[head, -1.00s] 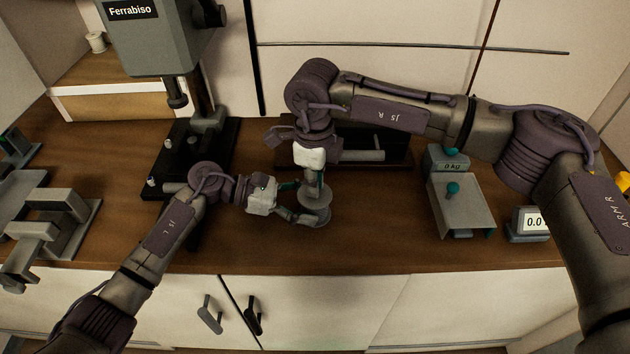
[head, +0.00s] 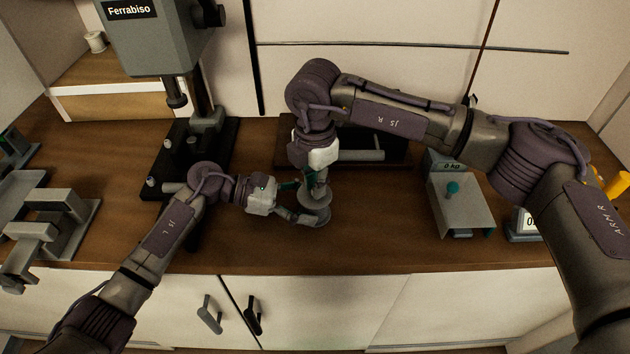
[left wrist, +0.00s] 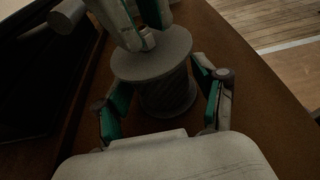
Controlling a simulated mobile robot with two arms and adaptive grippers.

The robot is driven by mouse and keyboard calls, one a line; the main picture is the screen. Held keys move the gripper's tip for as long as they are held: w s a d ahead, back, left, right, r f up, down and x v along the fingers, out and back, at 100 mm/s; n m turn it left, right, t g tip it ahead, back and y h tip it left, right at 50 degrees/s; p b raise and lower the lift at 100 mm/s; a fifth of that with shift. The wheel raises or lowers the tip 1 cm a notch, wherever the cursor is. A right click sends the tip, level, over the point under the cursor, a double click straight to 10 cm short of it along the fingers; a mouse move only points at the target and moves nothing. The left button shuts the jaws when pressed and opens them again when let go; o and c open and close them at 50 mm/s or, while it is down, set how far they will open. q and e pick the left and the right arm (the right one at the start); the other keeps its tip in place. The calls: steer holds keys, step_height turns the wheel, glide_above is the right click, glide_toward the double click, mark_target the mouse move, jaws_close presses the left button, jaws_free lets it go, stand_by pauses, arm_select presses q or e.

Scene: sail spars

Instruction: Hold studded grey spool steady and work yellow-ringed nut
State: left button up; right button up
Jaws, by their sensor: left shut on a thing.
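The grey spool (head: 322,208) stands upright on the brown bench; the left wrist view also shows it (left wrist: 165,88), with a wide top flange and a darker body. My left gripper (head: 305,212) is shut on the spool from the side, with a finger on each side of its body. My right gripper (head: 316,186) points down from above at the spool's top. In the left wrist view its fingers (left wrist: 147,32) are close around a small pale piece at the centre of the flange. The yellow-ringed nut cannot be made out, and I cannot tell whether these fingers grip it.
A grey press (head: 155,40) on a black base stands behind left. A dark stand with a grey bar (head: 360,155) is behind the right gripper. Bench between spool and box is clear.

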steer(key=shift+o, duration=1)
steer(key=shift+s+d, duration=0.1)
steer(key=shift+d, duration=0.05)
steer(key=shift+w+a, duration=0.25)
steer(key=shift+a, duration=0.05)
steer(key=n, duration=1.1)
steer(key=shift+s, duration=0.15)
steer(key=n, duration=0.6)
steer(key=shift+s+n, duration=0.1)
steer(key=shift+n, duration=0.3)
steer(key=shift+a, duration=0.1)
jaws_close()
